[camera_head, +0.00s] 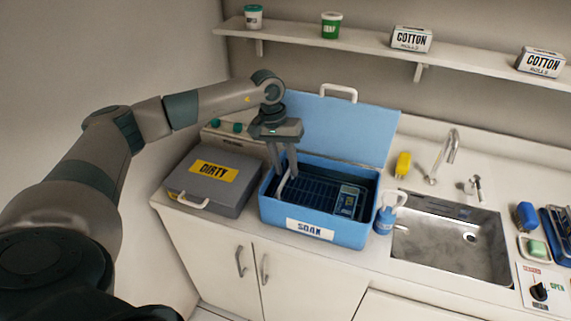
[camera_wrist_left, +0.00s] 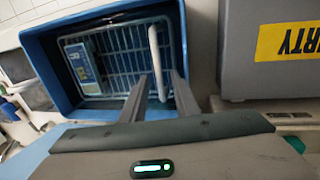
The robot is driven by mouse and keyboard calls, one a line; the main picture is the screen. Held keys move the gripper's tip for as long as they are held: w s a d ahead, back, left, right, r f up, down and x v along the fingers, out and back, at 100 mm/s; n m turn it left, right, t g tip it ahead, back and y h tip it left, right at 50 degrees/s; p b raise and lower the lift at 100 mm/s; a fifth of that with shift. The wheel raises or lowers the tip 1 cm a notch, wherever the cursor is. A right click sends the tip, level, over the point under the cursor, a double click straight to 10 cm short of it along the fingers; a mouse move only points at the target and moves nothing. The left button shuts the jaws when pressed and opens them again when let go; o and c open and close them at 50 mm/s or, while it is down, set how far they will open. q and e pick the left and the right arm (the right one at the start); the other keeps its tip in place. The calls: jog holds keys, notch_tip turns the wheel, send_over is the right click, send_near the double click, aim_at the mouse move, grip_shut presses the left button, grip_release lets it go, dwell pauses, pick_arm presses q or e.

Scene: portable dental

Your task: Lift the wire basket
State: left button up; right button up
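The wire basket (camera_head: 318,193) sits inside the blue bin marked SOAK (camera_head: 350,236), whose lid stands open behind it. The basket's dark wire grid also shows in the wrist view (camera_wrist_left: 118,60). A white handle bar (camera_wrist_left: 155,50) runs along one end of the basket, at its left end in the head view (camera_head: 284,186). My left gripper (camera_head: 283,174) points down into the left part of the bin. Its fingers are apart, and in the wrist view (camera_wrist_left: 160,76) the near end of the handle shows between them. Contact cannot be told. My right gripper is out of view.
A grey case marked DIRTY (camera_head: 215,182) stands left of the bin. A small blue-labelled item (camera_head: 347,200) is at the basket's right end. A shelf (camera_head: 370,46) runs above.

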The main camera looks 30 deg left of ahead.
pick_arm(q)
grip_shut()
notch_tip(320, 180, up, 8)
jog(key=b, duration=0.1)
jog(key=shift+w, duration=0.15)
jog(key=shift+r, duration=0.1)
jog(key=shift+c, duration=0.7)
grip_release()
jog(key=shift+o, duration=0.7)
